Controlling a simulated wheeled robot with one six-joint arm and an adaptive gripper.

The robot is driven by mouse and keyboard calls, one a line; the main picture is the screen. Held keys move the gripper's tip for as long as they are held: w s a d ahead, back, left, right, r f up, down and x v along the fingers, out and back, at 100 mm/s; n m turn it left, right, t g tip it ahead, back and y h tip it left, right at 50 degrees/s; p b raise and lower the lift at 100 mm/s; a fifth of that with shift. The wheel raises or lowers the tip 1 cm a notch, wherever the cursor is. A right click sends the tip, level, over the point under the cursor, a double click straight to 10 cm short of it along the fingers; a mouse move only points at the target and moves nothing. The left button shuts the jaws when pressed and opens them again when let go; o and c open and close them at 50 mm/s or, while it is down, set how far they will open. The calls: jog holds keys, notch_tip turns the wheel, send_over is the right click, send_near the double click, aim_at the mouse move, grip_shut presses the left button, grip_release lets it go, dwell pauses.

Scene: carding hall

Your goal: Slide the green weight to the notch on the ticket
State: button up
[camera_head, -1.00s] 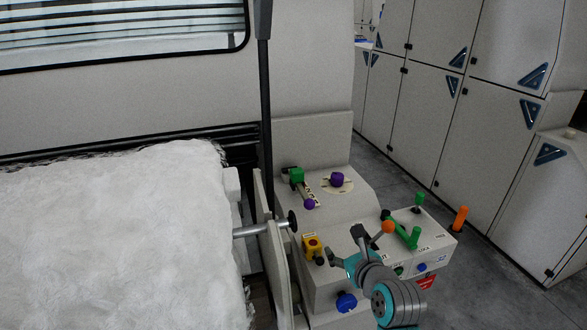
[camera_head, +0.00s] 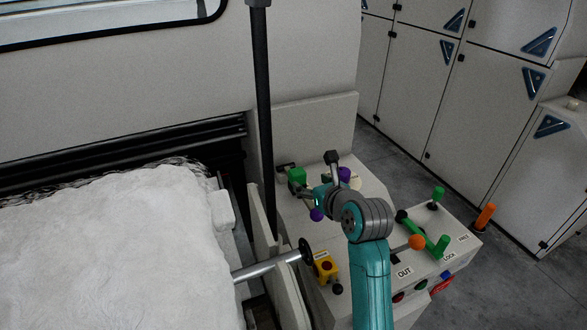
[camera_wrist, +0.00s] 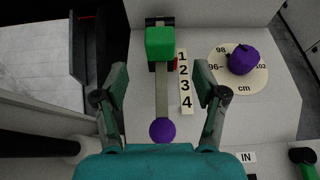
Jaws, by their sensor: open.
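The green weight (camera_wrist: 160,43) is a block on a straight grey bar (camera_wrist: 162,95), at its far end next to the number 1. A white strip (camera_wrist: 186,82) marked 1 to 4 runs along the bar's right side. A purple ball (camera_wrist: 162,130) caps the near end. In the head view the weight (camera_head: 297,174) stands at the back left of the console. My gripper (camera_wrist: 163,78) is open and empty; its fingers flank the bar, short of the weight. In the head view my arm partly covers the strip. I cannot make out a ticket or its notch.
A purple knob (camera_wrist: 243,60) sits on a round cm dial right of the strip. A yellow block (camera_head: 326,267), an orange knob (camera_head: 417,242) and green handles (camera_head: 436,246) stand nearer on the console. White fibre (camera_head: 110,250) fills the left.

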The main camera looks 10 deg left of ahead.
aim_at(300, 175)
jog(key=x, duration=1)
jog(key=shift+a, duration=0.1)
jog(key=shift+w, duration=0.1)
grip_shut()
